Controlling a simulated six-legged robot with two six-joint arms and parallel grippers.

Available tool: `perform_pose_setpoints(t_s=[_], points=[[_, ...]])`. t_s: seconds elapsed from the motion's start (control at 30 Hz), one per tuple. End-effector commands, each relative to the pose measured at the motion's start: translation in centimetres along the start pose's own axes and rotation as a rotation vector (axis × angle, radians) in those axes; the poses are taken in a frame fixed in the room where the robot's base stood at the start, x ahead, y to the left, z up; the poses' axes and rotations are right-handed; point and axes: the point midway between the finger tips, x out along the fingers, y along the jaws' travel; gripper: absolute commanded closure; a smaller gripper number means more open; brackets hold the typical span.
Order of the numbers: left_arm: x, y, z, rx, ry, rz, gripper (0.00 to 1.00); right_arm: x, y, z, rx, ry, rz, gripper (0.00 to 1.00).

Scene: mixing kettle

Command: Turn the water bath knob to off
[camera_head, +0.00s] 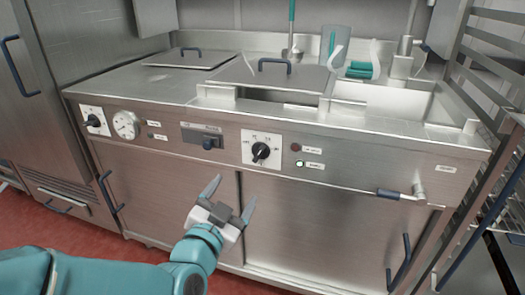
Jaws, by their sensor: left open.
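A black rotary knob (261,151) sits on a white square dial plate in the middle of the steel front panel. A second black knob (93,121) sits on a white plate at the panel's left end. The labels are too small to read, so I cannot tell from them which is the water bath knob. My left gripper (231,192) is open and empty, below and a little left of the middle knob. Its fingers point up toward the panel and appear apart from it. My right gripper is not in view.
A round gauge (126,125) and a dark latch-like fitting (203,137) are on the panel. Two small indicators sit right of the middle knob. A tap-like lever (402,193) projects at the right. Cabinet doors (320,220) lie below; a rack (500,110) stands right.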

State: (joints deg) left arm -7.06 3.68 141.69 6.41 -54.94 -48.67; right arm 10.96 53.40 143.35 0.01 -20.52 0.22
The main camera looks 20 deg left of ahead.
Motion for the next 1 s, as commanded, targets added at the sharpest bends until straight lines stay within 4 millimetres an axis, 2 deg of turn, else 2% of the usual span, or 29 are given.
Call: perform_pose_setpoints(t_s=[1.0], points=[[12.6, 0.2, -0.2, 0.0, -0.001, 0.001, 0.21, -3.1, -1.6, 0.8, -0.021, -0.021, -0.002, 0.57]])
